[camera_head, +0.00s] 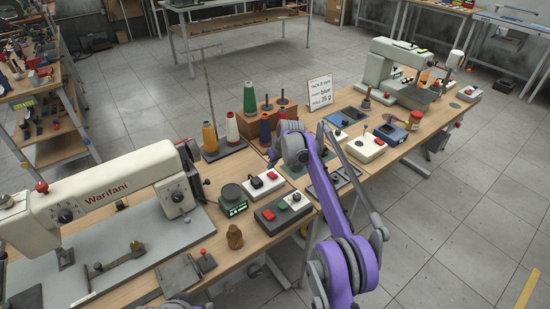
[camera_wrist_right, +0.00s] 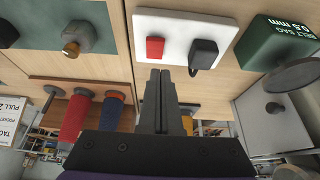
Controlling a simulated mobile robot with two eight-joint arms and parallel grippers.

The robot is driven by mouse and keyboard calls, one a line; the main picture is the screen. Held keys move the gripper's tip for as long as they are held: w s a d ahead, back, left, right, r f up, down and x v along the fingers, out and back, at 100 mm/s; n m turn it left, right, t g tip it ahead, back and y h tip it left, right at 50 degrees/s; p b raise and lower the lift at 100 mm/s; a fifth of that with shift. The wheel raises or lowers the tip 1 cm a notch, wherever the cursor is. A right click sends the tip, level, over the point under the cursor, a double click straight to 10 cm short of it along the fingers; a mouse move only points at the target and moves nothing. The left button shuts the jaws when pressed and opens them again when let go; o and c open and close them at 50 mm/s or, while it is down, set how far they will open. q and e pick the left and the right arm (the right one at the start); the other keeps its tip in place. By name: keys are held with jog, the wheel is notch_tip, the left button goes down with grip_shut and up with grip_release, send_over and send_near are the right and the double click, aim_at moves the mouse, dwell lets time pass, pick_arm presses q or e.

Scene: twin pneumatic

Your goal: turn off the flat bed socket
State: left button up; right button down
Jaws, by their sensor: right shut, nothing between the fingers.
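The white socket (camera_head: 264,186) lies on the bench between the green gauge and the purple right arm, near the Warifani flat bed machine (camera_head: 118,190). It has a red rocker switch (camera_wrist_right: 155,47) and a black plug (camera_wrist_right: 203,55), both clear in the right wrist view. My right gripper (camera_wrist_right: 161,74) is shut and empty. In the wrist view its tips appear just below the red rocker, close to the plate's edge; I cannot tell whether they touch. In the head view my purple arm hides the fingers. My left gripper is not in view.
Thread cones (camera_head: 250,97) stand behind.

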aim_at(272, 177)
jog(key=shift+s+d+f, duration=0.15)
jog(key=shift+f, duration=0.25)
jog(key=shift+s+d+f, duration=0.1)
jog(key=shift+f, duration=0.3)
jog(key=shift+s+d+f, duration=0.15)
jog(key=shift+s+f, duration=0.2)
jog(key=shift+f, duration=0.4)
